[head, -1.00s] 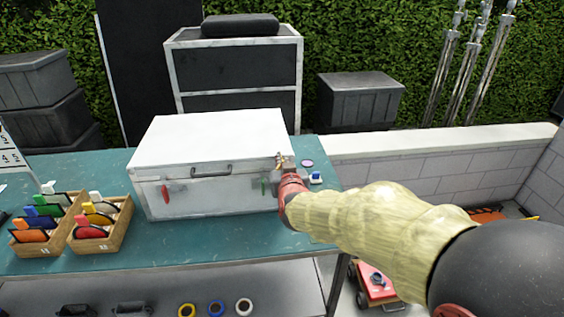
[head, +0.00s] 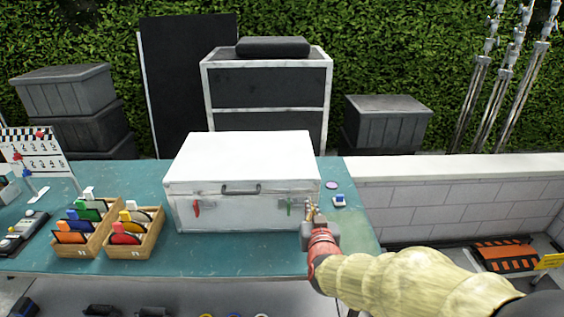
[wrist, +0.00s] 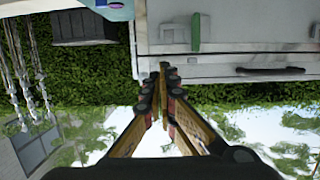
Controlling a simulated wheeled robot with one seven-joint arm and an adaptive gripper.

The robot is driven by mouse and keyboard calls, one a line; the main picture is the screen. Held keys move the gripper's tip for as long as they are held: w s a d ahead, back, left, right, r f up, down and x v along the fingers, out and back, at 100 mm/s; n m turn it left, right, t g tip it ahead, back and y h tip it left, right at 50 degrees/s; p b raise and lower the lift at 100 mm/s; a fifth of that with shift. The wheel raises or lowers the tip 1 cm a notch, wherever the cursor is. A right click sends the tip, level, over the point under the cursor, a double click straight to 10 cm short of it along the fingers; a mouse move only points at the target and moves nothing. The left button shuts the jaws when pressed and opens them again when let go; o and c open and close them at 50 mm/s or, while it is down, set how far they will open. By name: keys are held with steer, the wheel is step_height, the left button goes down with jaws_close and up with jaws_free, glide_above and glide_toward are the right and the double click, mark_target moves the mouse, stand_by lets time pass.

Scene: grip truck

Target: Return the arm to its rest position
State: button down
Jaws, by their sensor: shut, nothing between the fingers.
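My arm comes in from the lower right in the head view, in a pale yellow sleeve with a red wrist. My gripper (head: 312,207) is near the front right corner of a white case (head: 240,160) on the teal table (head: 340,255). The wrist view shows my gripper (wrist: 163,68) with its fingers together and nothing between them. The white case's lid is down. It has a red latch (head: 196,208), a green latch (head: 290,206) and a dark handle (head: 240,188). The green latch (wrist: 196,33) also shows in the wrist view. I cannot tell whether the fingers touch the case.
Wooden boxes of coloured cards (head: 134,240) stand left of the case. A small blue and white item (head: 339,200) and a purple disc (head: 331,185) lie right of it. A low block wall (head: 440,200) runs right. Dark crates (head: 388,122) stand behind.

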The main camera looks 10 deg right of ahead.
steer(key=s+a+f+g+y, duration=0.2)
steer(key=s+a+f+g, duration=0.15)
steer(key=f, duration=0.55)
steer(key=s+a+f+n+g+y, duration=0.1)
steer(key=s+a+g+y, duration=0.3)
steer(key=s, duration=0.6)
steer(key=s+d+r+n+g+h, duration=0.1)
steer(key=s+d+r+g+h, duration=0.1)
steer(key=s+r, duration=1.1)
steer(key=s+d+h, duration=0.1)
steer(key=s, duration=0.2)
steer(key=shift+s, duration=0.35)
steer(key=c, duration=2.6)
jaws_free()
